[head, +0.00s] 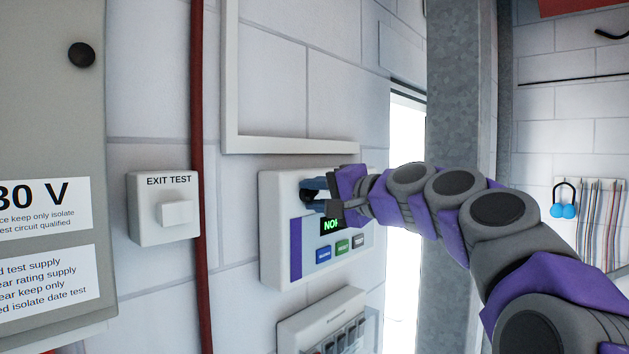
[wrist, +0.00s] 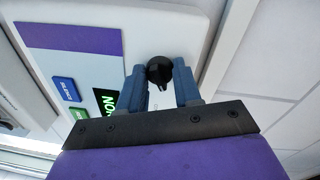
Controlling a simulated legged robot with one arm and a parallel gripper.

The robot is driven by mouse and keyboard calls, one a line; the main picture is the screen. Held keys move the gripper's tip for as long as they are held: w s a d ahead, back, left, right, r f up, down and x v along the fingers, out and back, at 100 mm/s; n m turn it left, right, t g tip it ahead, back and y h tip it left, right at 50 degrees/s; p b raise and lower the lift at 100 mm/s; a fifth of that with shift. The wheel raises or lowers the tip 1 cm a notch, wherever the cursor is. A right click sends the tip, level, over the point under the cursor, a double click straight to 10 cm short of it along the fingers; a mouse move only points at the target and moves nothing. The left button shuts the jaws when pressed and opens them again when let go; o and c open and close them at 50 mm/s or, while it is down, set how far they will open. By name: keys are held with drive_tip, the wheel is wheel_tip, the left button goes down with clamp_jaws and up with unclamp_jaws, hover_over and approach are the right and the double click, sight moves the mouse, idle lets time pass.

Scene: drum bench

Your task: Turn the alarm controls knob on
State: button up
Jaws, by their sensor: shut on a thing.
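The alarm controls panel (head: 270,225) is a white wall box with a purple stripe, a green-lettered display (head: 331,224) and three small buttons (head: 342,247). Its black round knob (wrist: 159,72) shows between the blue fingers in the wrist view, its pointer aimed toward the bottom of that picture. My gripper (head: 310,196) is at the upper part of the panel and is shut on the knob. In the head view the fingers mostly hide the knob, and my wrist covers the panel's upper right and part of the display.
An exit test box (head: 163,208) and a red pipe (head: 201,180) are to the left. A white switch box (head: 325,325) sits just below the panel. A grey column (head: 455,90) stands behind my arm. A grey cabinet (head: 50,125) is at far left.

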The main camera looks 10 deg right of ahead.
drive_tip(key=m, duration=0.5)
drive_tip(key=shift+w+f, duration=0.15)
drive_tip(key=shift+f, duration=0.1)
idle(0.5)
drive_tip(key=o, duration=0.7)
drive_tip(key=shift+d, duration=0.1)
drive_tip(key=shift+o, duration=0.2)
drive_tip(key=shift+d+m, duration=0.15)
drive_tip(key=shift+m, duration=0.15)
drive_tip(key=shift+d, duration=0.15)
drive_tip(key=shift+r+y, duration=0.1)
drive_tip(key=shift+y, duration=0.2)
drive_tip(key=b+v, duration=0.2)
drive_tip(key=v, duration=1.5)
drive_tip(key=shift+d+r, duration=0.2)
drive_tip(key=shift+d, duration=0.05)
